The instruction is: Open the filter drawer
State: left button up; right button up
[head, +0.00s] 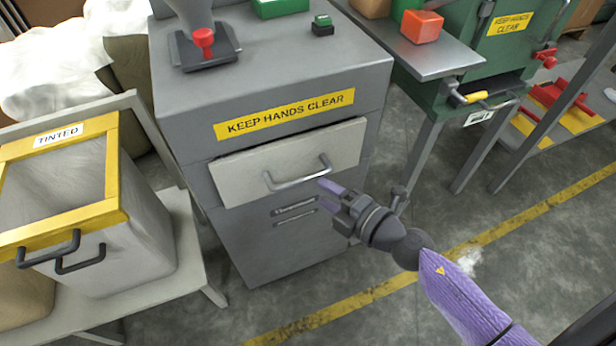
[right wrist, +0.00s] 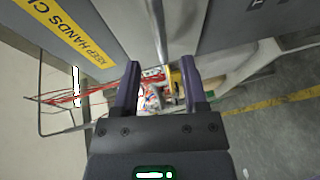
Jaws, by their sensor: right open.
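The filter drawer (head: 240,172) is a pale panel with a metal bar handle (head: 295,182), set in a grey cabinet (head: 280,75) under a yellow "KEEP HANDS CLEAR" label. Its front looks closed or nearly so. My right gripper (head: 334,196) is open and empty, just below and right of the handle's right end in the head view. In the right wrist view the open fingers (right wrist: 162,88) point toward the cabinet, and a metal bar (right wrist: 158,30), probably the handle, lies ahead of the gap. I cannot tell whether they touch. My left gripper is not in view.
A yellow-rimmed bin labelled "TINTED" (head: 112,185) stands on a bench at left. A green machine with a grey shelf (head: 440,62) stands at right. The floor (head: 400,268) in front of the cabinet is open, crossed by a yellow line.

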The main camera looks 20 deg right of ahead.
aim_at(305, 182)
jog(key=b+x, duration=0.1)
jog(key=x, duration=0.6)
jog(key=shift+s, duration=0.1)
grip_shut()
jog(key=shift+f, duration=0.1)
dwell(0.8)
jog(key=shift+s, duration=0.1)
